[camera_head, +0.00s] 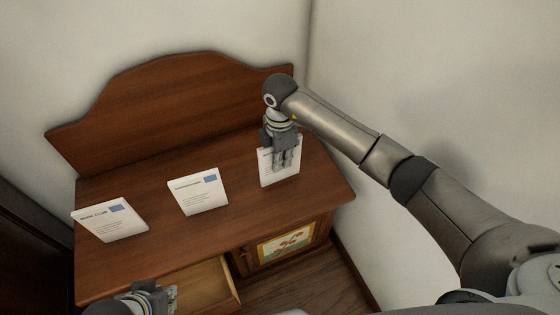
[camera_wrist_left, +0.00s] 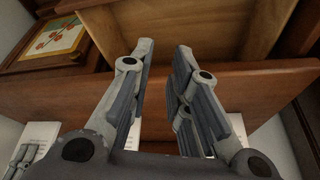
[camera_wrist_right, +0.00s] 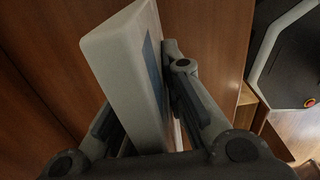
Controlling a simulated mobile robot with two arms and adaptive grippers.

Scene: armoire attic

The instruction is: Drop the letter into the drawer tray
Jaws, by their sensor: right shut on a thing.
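Three white letters with blue stamps stand on the wooden dresser top (camera_head: 240,215). They are a left letter (camera_head: 108,220), a middle letter (camera_head: 198,192) and a right letter (camera_head: 268,172). My right gripper (camera_head: 286,165) points down and is shut on the right letter, which also shows between its fingers in the right wrist view (camera_wrist_right: 130,75). Whether this letter touches the top is unclear. The drawer tray (camera_head: 205,285) is pulled out below the front edge and looks empty where visible. My left gripper (camera_head: 172,296) is beside the drawer, open and empty in the left wrist view (camera_wrist_left: 163,55).
A cabinet door with a painted flower panel (camera_head: 287,243) is right of the drawer. A curved backboard (camera_head: 170,100) rises behind the top, and a pale wall (camera_head: 430,100) stands to the right. The top is clear between the letters.

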